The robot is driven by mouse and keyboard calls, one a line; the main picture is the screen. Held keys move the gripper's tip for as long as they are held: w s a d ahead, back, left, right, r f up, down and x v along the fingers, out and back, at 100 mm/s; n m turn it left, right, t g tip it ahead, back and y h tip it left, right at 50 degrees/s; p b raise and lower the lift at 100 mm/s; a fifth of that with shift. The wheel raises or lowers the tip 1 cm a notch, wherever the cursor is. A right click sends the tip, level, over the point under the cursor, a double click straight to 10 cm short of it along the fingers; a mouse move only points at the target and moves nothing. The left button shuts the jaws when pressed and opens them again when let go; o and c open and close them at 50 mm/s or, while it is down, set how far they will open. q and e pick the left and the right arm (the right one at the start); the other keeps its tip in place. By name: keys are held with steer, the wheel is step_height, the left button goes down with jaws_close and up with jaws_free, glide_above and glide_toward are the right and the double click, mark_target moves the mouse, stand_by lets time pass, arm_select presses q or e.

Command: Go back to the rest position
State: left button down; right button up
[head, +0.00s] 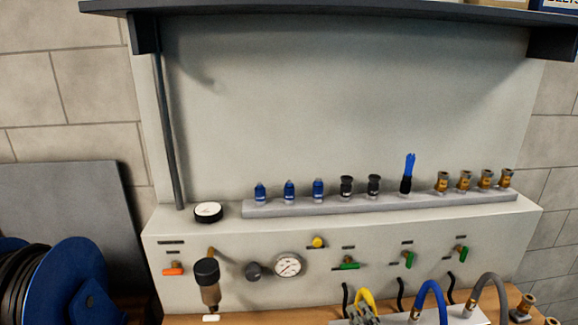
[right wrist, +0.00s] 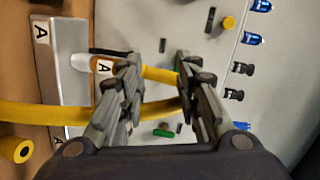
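My right gripper (head: 364,313) shows at the bottom edge of the head view, at the yellow hose (head: 362,294). In the right wrist view my right gripper (right wrist: 157,72) has its two fingers spread apart. The yellow hose (right wrist: 55,114) bends across that view, and part of it shows in the gap between the fingers. Whether the fingers touch it I cannot tell. One hose end meets a brass fitting (right wrist: 102,66) on a grey block marked A (right wrist: 72,90). My left gripper is not in view.
A grey rail (head: 300,209) holds blue, black and brass couplings; one black coupling bears a blue piece (head: 409,166). Blue (head: 430,290) and grey (head: 490,279) hoses arch at the right. A gauge (head: 289,265) and green-handled valves line the panel. A blue reel (head: 70,278) stands left.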

steer(key=s+a+f+n+g+y, duration=0.1)
steer(key=s+a+f+n+g, duration=0.35)
steer(key=s+n, duration=0.2)
steer(key=s+d+f+n+g+h, duration=0.1)
steer(key=s+d+f+n+g, duration=0.15)
steer(key=s, duration=0.45)
steer(key=s+d+f+n+g+h, duration=0.1)
steer(key=s+d+f+n+g, duration=0.2)
steer(key=s, duration=0.4)
steer(key=s+d+f+n+g+h, duration=0.1)
steer(key=s+n+g+h, duration=0.2)
steer(key=s, duration=0.4)
step_height(320, 180, down, 28)
steer(key=s+n+g+y+b, duration=0.1)
steer(key=b, duration=0.2)
steer(key=s+d+f+g+b, duration=0.1)
steer(key=s+d+f+b, duration=0.1)
steer(key=s+f, duration=1.5)
step_height(320, 180, down, 2)
steer(key=shift+s+d+f, duration=0.15)
steer(key=shift+s+f, duration=0.05)
steer(key=shift+s, duration=0.05)
